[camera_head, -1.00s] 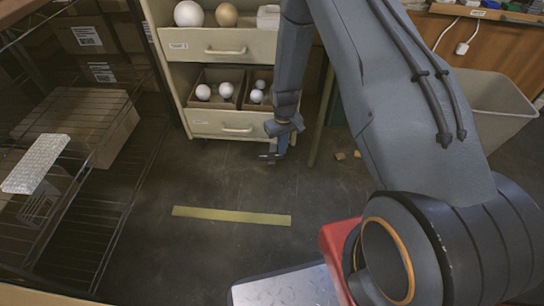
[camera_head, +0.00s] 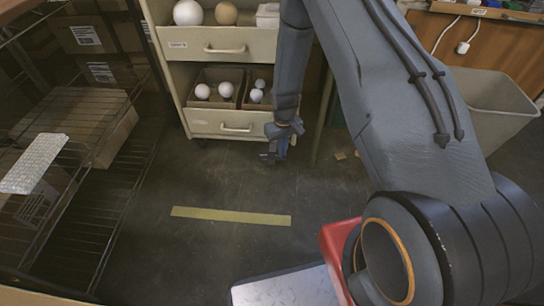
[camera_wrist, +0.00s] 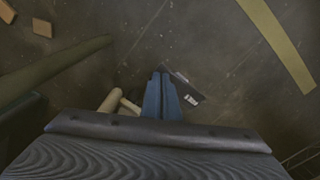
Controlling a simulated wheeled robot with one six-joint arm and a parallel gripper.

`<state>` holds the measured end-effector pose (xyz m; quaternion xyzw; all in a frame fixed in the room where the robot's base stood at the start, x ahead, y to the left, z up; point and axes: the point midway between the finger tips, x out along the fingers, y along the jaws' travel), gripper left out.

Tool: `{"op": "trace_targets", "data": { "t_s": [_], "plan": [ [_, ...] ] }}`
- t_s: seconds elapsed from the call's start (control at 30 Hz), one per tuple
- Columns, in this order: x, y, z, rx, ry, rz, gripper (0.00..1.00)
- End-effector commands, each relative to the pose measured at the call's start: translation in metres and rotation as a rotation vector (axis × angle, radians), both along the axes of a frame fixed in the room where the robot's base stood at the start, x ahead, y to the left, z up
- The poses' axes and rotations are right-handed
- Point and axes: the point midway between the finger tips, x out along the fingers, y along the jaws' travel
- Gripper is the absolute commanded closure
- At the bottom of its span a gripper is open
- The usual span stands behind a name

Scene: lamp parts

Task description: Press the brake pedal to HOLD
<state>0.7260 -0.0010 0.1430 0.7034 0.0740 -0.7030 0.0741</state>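My gripper (camera_head: 270,157) points down near the floor, in front of the beige drawer cart (camera_head: 221,97). In the wrist view, its two blue fingers (camera_wrist: 161,78) lie side by side, shut, with nothing seen between them. A dark flat piece with a small white label, which looks like the brake pedal (camera_wrist: 184,82), shows just beside and below the fingertips. I cannot tell whether the fingertips touch it. The label is too small to read. In the head view, I cannot make out the pedal clearly near my gripper.
A yellow floor strip (camera_head: 231,216) lies in front of the cart on clear floor. A wire rack (camera_head: 84,190) stands at left and a grey bin (camera_head: 497,105) at right. A slanted pole (camera_wrist: 55,70) and small wooden blocks (camera_wrist: 42,27) are near the gripper.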

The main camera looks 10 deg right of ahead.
Motion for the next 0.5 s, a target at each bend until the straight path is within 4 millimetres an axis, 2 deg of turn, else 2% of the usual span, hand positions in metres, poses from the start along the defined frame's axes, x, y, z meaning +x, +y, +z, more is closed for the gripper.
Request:
{"op": "trace_targets", "data": {
  "t_s": [0.27, 0.5],
  "plan": [
    [0.000, 0.000, -0.004, 0.000, 0.000, 0.000, 1.00],
    [-0.001, -0.001, 0.006, 0.000, 0.000, -0.001, 1.00]
  ]
}}
